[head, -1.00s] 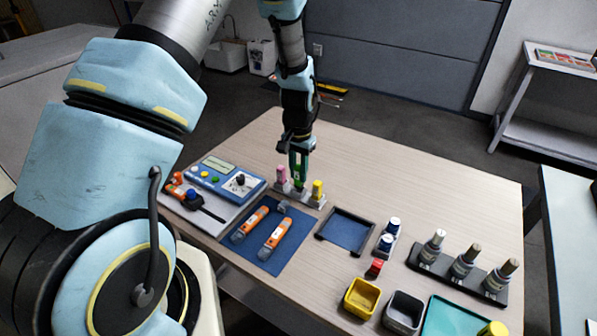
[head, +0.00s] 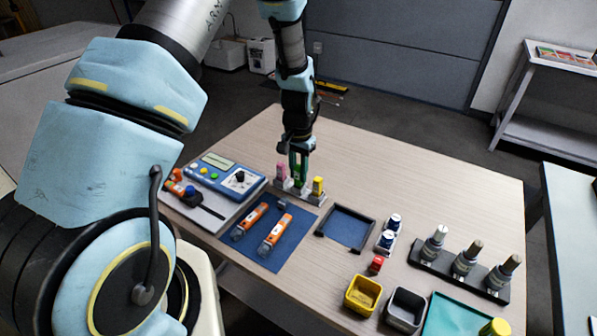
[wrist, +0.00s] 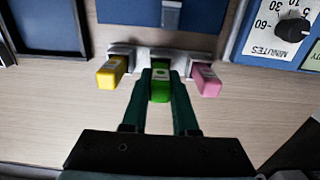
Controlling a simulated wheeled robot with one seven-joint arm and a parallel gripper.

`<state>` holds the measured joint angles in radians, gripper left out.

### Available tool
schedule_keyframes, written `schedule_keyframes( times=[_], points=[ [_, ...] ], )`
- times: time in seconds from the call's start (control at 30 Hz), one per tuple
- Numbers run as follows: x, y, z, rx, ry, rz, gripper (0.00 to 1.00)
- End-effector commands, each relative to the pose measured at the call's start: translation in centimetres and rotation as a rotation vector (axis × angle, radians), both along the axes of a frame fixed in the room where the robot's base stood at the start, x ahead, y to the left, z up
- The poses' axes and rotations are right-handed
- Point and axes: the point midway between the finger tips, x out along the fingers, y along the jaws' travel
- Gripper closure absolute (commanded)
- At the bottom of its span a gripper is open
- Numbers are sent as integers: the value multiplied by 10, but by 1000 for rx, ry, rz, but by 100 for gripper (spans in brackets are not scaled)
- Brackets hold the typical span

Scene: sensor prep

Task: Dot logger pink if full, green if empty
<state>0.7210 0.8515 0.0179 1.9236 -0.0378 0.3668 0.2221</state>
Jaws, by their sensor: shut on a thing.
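My gripper (head: 299,172) points down at the pale marker holder (head: 311,198) and is shut on the green marker (wrist: 160,83). The green marker is in the middle place, between the yellow marker (wrist: 111,72) and the pink marker (wrist: 206,80). I cannot tell whether it is clear of its slot. Two orange loggers (head: 250,221) (head: 275,235) lie side by side on the blue mat (head: 291,243), apart from my gripper. Their readouts are too small to read.
A blue device with a dial (head: 224,174) stands at the left. A dark-rimmed tray (head: 320,234), blue-capped bottles (head: 387,239), a yellow bin (head: 346,306), a grey bin (head: 389,322) and a rack of bottles (head: 487,292) stand to the right.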

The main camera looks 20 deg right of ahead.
Motion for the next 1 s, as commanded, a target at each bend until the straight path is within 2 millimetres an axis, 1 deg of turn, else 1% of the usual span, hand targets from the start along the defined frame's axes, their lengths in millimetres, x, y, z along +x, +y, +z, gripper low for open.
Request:
schedule_keyframes(
  times=[0.27, 0.8, 1.0],
  points=[
    [0, 0, 0, 0, 0, 0, 100],
    [0, 0, -13, 0, 0, 0, 100],
    [0, 0, -14, 0, 0, 0, 100]
  ],
)
